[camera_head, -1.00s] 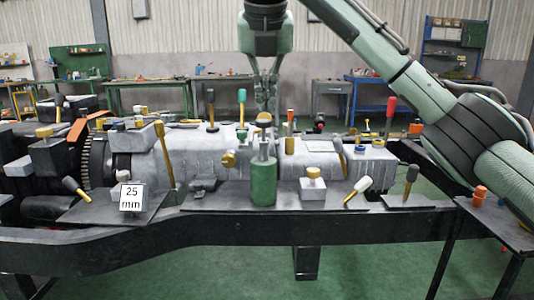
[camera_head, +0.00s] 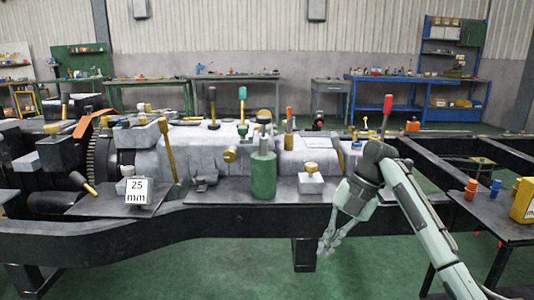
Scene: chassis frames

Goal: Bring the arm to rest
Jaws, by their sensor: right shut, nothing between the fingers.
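My right gripper (camera_head: 328,244) hangs low in front of the black chassis frame (camera_head: 230,222), at the right of the middle. Its arm comes in from the lower right, and the fingers point down and to the left. It is shut and empty, apart from the things on the chassis. The wrist and forearm cover part of the right end of the grey gearbox block (camera_head: 210,148). My left gripper is out of view.
A side table at the right carries an orange piece (camera_head: 471,189), a blue piece (camera_head: 495,187) and a yellow box (camera_head: 524,200). Green floor is clear below.

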